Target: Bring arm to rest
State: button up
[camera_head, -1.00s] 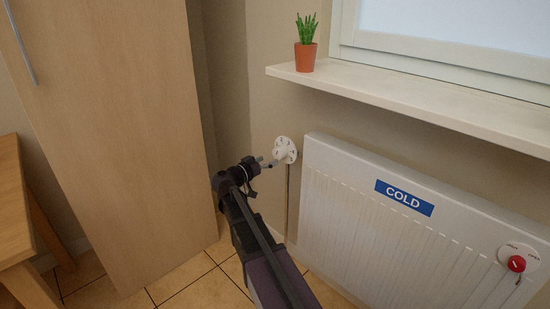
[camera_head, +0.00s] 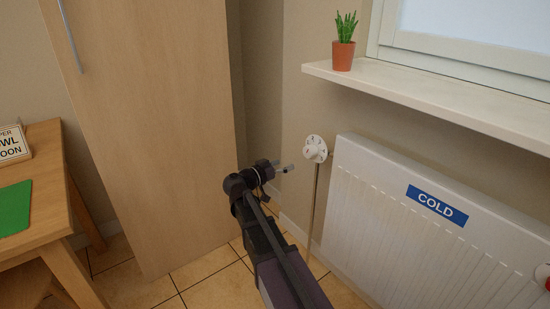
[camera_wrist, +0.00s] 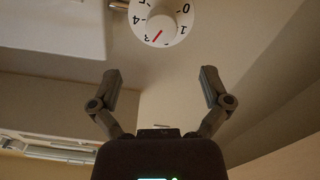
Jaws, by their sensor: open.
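My gripper (camera_head: 284,168) is at the end of my arm, left of the radiator and just left of a white valve knob (camera_head: 316,149), with a gap between them. In the wrist view my gripper (camera_wrist: 160,90) has its two fingers spread wide with nothing between them. The knob also shows at the top of the wrist view (camera_wrist: 162,20), beyond the fingertips. Its dial carries numbers, and a red mark points near the 3.
A white radiator (camera_head: 390,235) with a blue COLD sign (camera_head: 437,203) stands at right, under a sill (camera_head: 430,100) holding a potted plant (camera_head: 343,55). A tall wooden cabinet (camera_head: 150,120) stands left of my arm. A wooden table (camera_head: 50,215) is at far left.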

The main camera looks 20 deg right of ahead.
jog(key=s+f+n+g+y+p, duration=0.2)
jog(key=s+f+n+g+y, duration=0.25)
jog(key=s+f+y, duration=0.5)
jog(key=s+a+f+n+g+y+p, duration=0.1)
jog(key=s+a+f+n+y, duration=0.1)
jog(key=s+a+n+y, duration=0.3)
jog(key=s+a+f+n+g+y+p, duration=0.1)
jog(key=s+a+f+n+y+p, duration=0.15)
jog(key=s+a, duration=0.4)
notch_tip(320, 180, up, 38)
jog(key=m+p, duration=0.1)
jog(key=p, duration=3.6)
jog(key=shift+d, duration=0.2)
jog(key=shift+s+f, duration=0.1)
